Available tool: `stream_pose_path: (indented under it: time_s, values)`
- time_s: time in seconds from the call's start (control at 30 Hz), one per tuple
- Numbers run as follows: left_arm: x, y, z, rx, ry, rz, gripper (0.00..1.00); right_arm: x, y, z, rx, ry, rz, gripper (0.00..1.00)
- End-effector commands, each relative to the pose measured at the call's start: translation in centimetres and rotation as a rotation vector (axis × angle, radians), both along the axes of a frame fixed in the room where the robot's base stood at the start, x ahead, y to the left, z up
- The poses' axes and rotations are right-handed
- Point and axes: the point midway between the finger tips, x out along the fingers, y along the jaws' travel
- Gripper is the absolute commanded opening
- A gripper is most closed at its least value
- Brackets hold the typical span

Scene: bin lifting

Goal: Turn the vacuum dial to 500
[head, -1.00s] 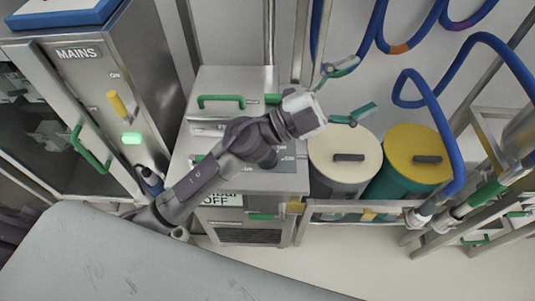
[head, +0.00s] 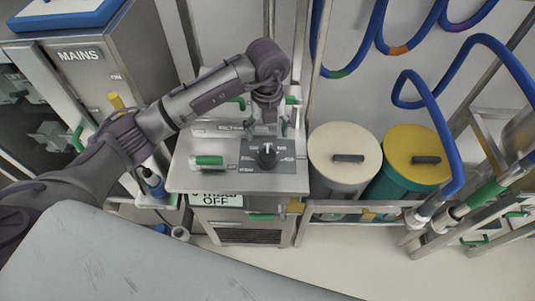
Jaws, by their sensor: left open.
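The vacuum dial (head: 267,157) is a dark round knob with a pale pointer mark. It sits on a dark grey panel (head: 285,180) on top of the steel cabinet (head: 182,178). The scale marks around it are too small to read. My left gripper (head: 266,128) points down just behind the dial in the picture, with its fingers apart and nothing seen between them. I cannot tell its exact height above the panel; it seems clear of the dial. My right gripper is out of view.
A green handle (head: 208,160) lies left of the dial panel. A sign reading OFF (head: 215,201) is on the cabinet front. A cream-lidded drum (head: 345,140) and a yellow-lidded drum (head: 414,140) stand to the right. The mains cabinet (head: 85,60) is at left.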

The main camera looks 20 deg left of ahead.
Motion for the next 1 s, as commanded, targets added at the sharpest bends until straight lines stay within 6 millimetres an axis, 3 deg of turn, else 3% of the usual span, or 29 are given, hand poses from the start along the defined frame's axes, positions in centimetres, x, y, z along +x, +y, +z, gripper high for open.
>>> stream_pose_path:
  time_s: [0.3, 0.5, 0.7, 0.97, 1.0]
  values:
    - [-0.1, -0.1, -6.7, -0.004, 0.005, 0.000, 0.80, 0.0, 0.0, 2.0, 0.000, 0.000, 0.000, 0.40]
    - [-0.1, -0.2, -9.9, -0.005, 0.003, -0.002, 0.80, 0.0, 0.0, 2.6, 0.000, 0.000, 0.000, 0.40]
    - [0.0, -0.1, -11.2, -0.004, 0.000, -0.003, 0.80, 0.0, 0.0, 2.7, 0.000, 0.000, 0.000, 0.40]
    - [0.0, -0.1, -11.3, -0.004, 0.000, -0.003, 0.80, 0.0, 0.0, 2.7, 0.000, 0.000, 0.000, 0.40]
    - [0.0, -0.1, -11.3, -0.004, 0.000, -0.003, 0.75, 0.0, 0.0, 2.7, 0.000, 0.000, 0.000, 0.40]
